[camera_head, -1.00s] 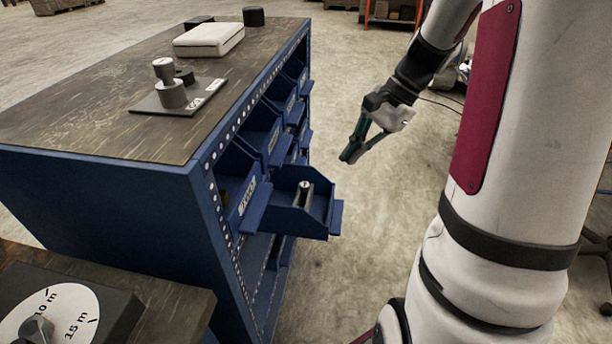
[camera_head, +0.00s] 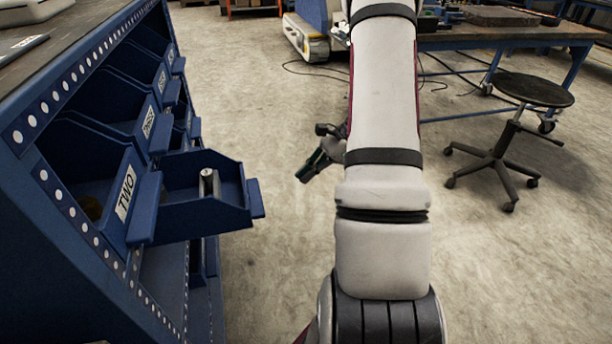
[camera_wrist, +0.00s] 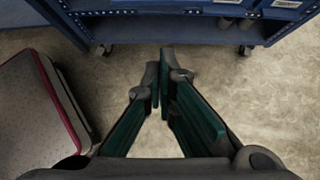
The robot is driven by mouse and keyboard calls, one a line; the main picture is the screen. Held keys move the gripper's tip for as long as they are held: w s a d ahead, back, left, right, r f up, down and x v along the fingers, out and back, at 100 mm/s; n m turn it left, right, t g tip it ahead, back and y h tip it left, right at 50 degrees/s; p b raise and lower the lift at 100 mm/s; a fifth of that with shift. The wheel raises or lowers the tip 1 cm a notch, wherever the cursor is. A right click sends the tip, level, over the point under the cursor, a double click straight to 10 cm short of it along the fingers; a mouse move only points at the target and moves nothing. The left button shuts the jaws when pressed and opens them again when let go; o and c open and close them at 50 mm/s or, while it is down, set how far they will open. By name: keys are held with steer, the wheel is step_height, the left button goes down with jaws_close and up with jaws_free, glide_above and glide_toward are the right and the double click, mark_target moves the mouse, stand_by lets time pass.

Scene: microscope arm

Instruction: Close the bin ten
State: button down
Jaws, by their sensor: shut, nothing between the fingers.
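A blue bin (camera_head: 208,208) is pulled out from the blue bin rack (camera_head: 55,195) at the left of the head view. A metal cylinder (camera_head: 208,181) stands in it. No label shows on this bin, so I cannot tell its number. My gripper (camera_head: 304,174) is to the right of the pulled-out bin, apart from it, and partly hidden behind my arm. In the wrist view my gripper (camera_wrist: 161,80) is shut and empty above the floor, with the lower part of the rack (camera_wrist: 170,28) ahead of it.
A bin labelled TWO (camera_head: 125,190) and several other bins line the rack's upper part. A stool (camera_head: 534,90) and a workbench (camera_head: 480,38) stand at the right. The floor between rack and arm is clear.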

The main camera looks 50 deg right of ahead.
steer(key=w+a+f+b, duration=0.3)
steer(key=w+a+f, duration=0.1)
steer(key=a, duration=0.3)
steer(key=shift+w+a+f, duration=0.2)
steer(key=shift+w+f, duration=0.15)
steer(key=shift+w, duration=0.1)
steer(key=shift+a, duration=0.1)
steer(key=w+a, duration=0.3)
steer(key=a, duration=0.1)
steer(key=w+a, duration=0.3)
steer(key=a, duration=0.2)
steer(key=w+a, duration=0.3)
steer(key=a, duration=0.2)
steer(key=shift+w+a, duration=0.1)
steer(key=shift+w, duration=0.25)
steer(key=shift+a, duration=0.1)
